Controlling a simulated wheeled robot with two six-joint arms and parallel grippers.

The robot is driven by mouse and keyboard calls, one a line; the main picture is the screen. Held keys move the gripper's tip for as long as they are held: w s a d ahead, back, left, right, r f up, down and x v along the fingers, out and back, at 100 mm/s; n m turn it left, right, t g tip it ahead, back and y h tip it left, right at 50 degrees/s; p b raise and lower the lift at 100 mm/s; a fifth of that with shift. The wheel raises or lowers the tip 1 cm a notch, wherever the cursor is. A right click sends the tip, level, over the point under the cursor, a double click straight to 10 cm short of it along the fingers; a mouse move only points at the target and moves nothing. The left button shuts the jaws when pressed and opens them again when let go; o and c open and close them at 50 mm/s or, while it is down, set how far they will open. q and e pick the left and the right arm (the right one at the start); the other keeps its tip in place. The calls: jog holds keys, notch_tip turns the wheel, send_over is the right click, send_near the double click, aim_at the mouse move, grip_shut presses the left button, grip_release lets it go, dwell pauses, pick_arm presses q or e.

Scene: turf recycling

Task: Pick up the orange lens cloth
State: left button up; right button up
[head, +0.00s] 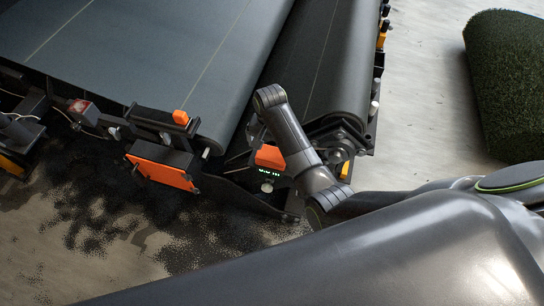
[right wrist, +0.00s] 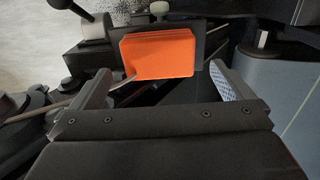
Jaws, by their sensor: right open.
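The orange lens cloth (right wrist: 158,53) shows in the right wrist view as a flat, folded orange stack with layered edges, against a dark plate. In the head view, an orange piece (head: 268,157) beside my right wrist looks like the same cloth, partly covered by the arm. My right gripper (right wrist: 161,82) is open, with one finger to each side of the cloth and space between. The cloth lies just beyond the fingertips, and I see no grip on it. In the head view the right gripper (head: 256,130) is mostly hidden by its wrist. My left gripper is not in view.
Dark conveyor belts (head: 130,55) fill the upper left. A turf roll (head: 510,85) stands at the right. Black granules (head: 100,205) lie on the floor. A rod crosses near the left finger in the wrist view.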

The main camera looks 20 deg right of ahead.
aim_at(272, 154)
jog(key=shift+w+d+f, duration=0.1)
jog(key=shift+d+f, duration=0.05)
jog(key=shift+f, duration=1.55)
jog(key=shift+w+d+f, duration=0.1)
jog(key=shift+d+f, duration=0.05)
jog(key=shift+f, duration=1.55)
jog(key=shift+c, duration=0.3)
jog(key=c, duration=0.6)
notch_tip(272, 154, up, 10)
jog(key=shift+r, duration=0.1)
jog(key=shift+c, duration=0.2)
